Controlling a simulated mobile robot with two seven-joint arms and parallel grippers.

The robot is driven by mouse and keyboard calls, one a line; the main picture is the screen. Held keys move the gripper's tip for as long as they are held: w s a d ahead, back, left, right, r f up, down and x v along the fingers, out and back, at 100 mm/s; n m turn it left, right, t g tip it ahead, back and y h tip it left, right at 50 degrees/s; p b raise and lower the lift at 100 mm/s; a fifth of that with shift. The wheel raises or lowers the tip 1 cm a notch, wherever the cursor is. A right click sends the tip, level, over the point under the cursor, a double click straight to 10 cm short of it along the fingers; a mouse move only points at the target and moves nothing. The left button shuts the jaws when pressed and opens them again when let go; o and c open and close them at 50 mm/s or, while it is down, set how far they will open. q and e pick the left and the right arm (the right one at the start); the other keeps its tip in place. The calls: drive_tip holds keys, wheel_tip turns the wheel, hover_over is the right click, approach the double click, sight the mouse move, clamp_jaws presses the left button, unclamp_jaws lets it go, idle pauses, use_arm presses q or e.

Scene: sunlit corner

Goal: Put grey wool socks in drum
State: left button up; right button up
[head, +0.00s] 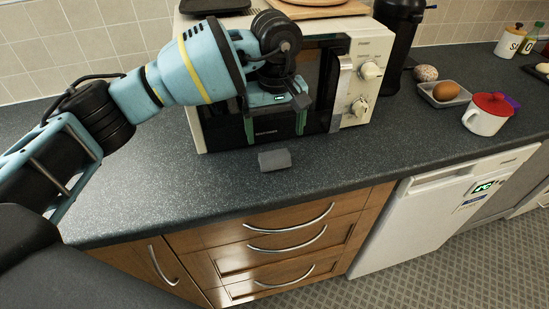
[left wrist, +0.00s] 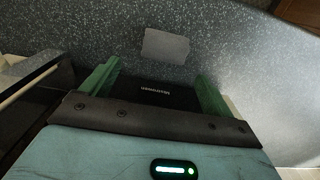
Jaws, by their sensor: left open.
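The grey wool socks (head: 275,160) appear as a small, flat, grey folded bundle on the dark speckled counter, just in front of the microwave. They also show in the left wrist view (left wrist: 166,46), beyond the fingertips. My left gripper (head: 275,128) is open and empty, with its green fingers pointing down in front of the microwave door. It is above and slightly behind the socks in the head view, apart from them. No drum opening shows. My right gripper is not in view.
The microwave (head: 357,95) stands close behind my left gripper. A dark coffee machine (head: 400,40), a grey dish (head: 444,95) with an egg, and a white mug (head: 484,118) with a red lid are to the right. Wooden drawers (head: 290,245) lie below.

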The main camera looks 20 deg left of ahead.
sight(274, 152)
use_arm(q)
wheel_tip(274, 152, down, 2)
drive_tip(key=shift+f, duration=0.1)
drive_tip(key=shift+s+f, duration=0.15)
drive_tip(key=shift+f, duration=0.1)
drive_tip(key=f, duration=0.2)
drive_tip(key=f+p, duration=0.1)
drive_tip(key=f, duration=0.1)
drive_tip(key=shift+s+f, duration=0.1)
drive_tip(key=shift+s, duration=0.25)
drive_tip(key=shift+f, duration=0.25)
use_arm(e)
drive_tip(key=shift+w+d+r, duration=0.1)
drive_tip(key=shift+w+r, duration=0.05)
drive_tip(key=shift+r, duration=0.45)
use_arm(q)
drive_tip(key=shift+c, duration=0.2)
drive_tip(key=c, duration=1.1)
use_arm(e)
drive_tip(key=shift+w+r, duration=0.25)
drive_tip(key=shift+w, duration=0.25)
use_arm(q)
drive_tip(key=shift+r, duration=0.15)
